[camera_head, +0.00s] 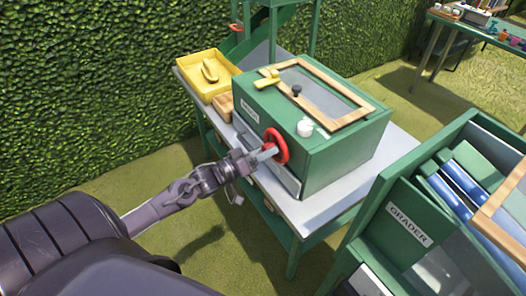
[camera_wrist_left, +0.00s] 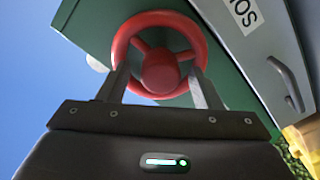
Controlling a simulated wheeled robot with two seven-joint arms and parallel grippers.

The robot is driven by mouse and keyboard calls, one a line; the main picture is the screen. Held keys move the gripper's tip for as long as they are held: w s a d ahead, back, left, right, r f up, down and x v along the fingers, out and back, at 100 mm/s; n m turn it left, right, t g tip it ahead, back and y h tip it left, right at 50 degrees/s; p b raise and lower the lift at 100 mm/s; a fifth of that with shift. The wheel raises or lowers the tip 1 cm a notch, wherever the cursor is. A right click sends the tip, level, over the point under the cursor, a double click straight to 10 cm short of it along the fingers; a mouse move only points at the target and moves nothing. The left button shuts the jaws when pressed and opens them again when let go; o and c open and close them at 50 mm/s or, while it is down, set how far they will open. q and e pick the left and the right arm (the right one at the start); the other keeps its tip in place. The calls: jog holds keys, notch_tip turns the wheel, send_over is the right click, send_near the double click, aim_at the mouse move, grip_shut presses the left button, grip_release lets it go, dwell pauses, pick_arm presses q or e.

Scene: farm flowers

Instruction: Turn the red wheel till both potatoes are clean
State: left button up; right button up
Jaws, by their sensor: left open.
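The red wheel (camera_head: 276,146) is on the front of a green box machine (camera_head: 345,152) on a table. It also shows in the left wrist view (camera_wrist_left: 160,70), where its hub and spokes face me. My left gripper (camera_head: 266,152) is at the wheel, its two fingers open and apart on either side of the hub, in front of or at the rim; whether they touch it I cannot tell. The box has a wood-framed window (camera_head: 318,89) on top. I see no potatoes; the inside of the box is not clear. My right gripper is not in view.
A yellow tray (camera_head: 222,88) holding a yellow object stands left of the box, with a wooden block (camera_head: 223,106) nearby. A green grader (camera_head: 402,225) stands close at the right. Bare table (camera_head: 312,212) shows in front of the box. A hedge runs behind.

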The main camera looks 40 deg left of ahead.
pick_arm(q)
jog(key=c, duration=1)
